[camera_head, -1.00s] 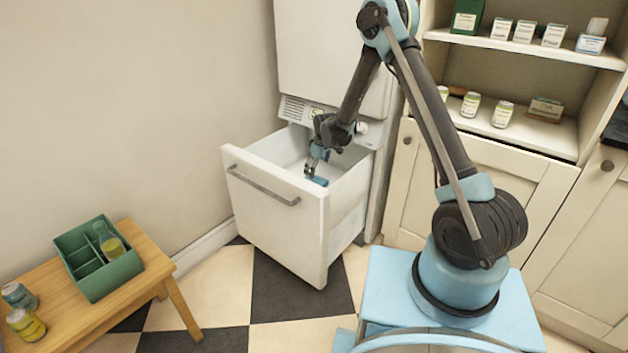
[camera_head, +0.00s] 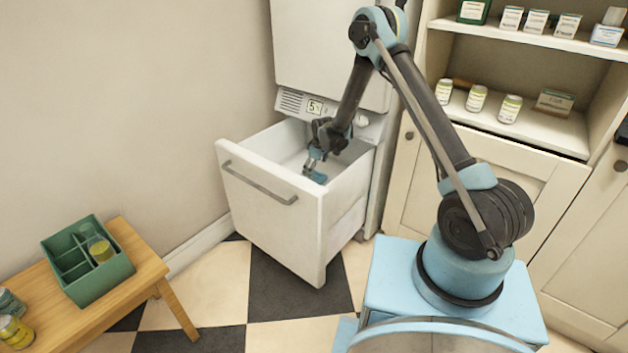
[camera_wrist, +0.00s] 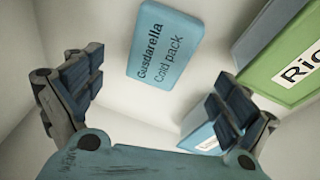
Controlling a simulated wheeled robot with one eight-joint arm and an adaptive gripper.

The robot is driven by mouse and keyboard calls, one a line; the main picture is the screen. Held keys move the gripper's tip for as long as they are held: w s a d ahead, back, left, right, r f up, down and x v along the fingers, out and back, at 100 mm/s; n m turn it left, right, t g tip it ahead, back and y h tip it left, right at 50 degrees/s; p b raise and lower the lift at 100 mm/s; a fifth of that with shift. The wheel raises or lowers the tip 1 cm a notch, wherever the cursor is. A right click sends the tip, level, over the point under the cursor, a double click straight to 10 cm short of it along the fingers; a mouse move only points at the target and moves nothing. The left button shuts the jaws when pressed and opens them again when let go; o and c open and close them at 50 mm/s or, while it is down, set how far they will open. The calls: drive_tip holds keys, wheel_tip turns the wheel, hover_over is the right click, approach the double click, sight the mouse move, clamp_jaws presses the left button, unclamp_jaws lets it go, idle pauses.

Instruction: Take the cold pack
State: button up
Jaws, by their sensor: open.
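The cold pack (camera_wrist: 162,45) is a light blue slab with dark lettering, seen in the wrist view. It lies at the top middle, on the pale drawer interior. My gripper (camera_wrist: 160,92) is open, with one finger at the left and one at the right of the picture. The cold pack shows ahead of the gap between the fingers, and nothing is held. In the head view my gripper (camera_head: 314,166) reaches down into the open white drawer (camera_head: 270,220). The drawer's front wall hides much of its floor there.
In the wrist view a green box (camera_wrist: 300,62) stands at the right and a blue-white box (camera_wrist: 203,130) lies partly behind the right finger. The drawer walls surround my gripper. A green caddy (camera_head: 100,285) sits on a wooden bench (camera_head: 150,262) at the left.

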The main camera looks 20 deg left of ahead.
sight(314, 175)
drive_tip(key=shift+d+x, duration=0.2)
drive_tip(key=shift+x, duration=2.5)
drive_tip(key=c, duration=1.4)
